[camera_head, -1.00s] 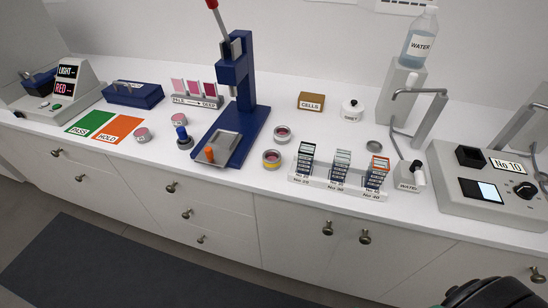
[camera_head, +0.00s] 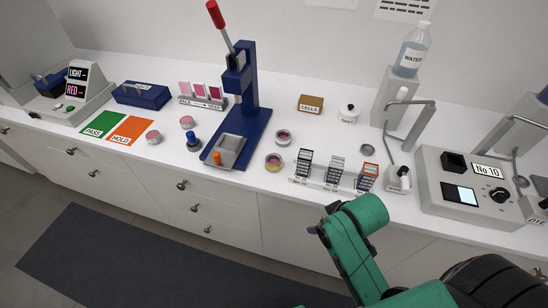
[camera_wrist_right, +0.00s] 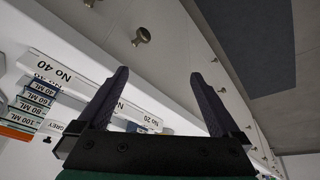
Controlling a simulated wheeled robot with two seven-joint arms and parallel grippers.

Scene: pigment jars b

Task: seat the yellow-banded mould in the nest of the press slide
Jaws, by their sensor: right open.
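The yellow-banded mould (camera_head: 273,162) stands upright on the white counter, just right of the blue press (camera_head: 243,110). The press slide (camera_head: 229,150) is a grey plate with an orange knob at the front of the press base, and I see no mould on it. Its nest is too small to make out clearly. My right gripper (camera_wrist_right: 160,77) is open and empty in the right wrist view, near the counter's front edge. In the head view my green right arm reaches in at the lower right, right of and nearer than the mould. My left gripper is not in view.
Another mould (camera_head: 283,137) stands behind the yellow-banded one. A blue-topped knob (camera_head: 193,143) stands left of the press. Drawer knobs project below the counter.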

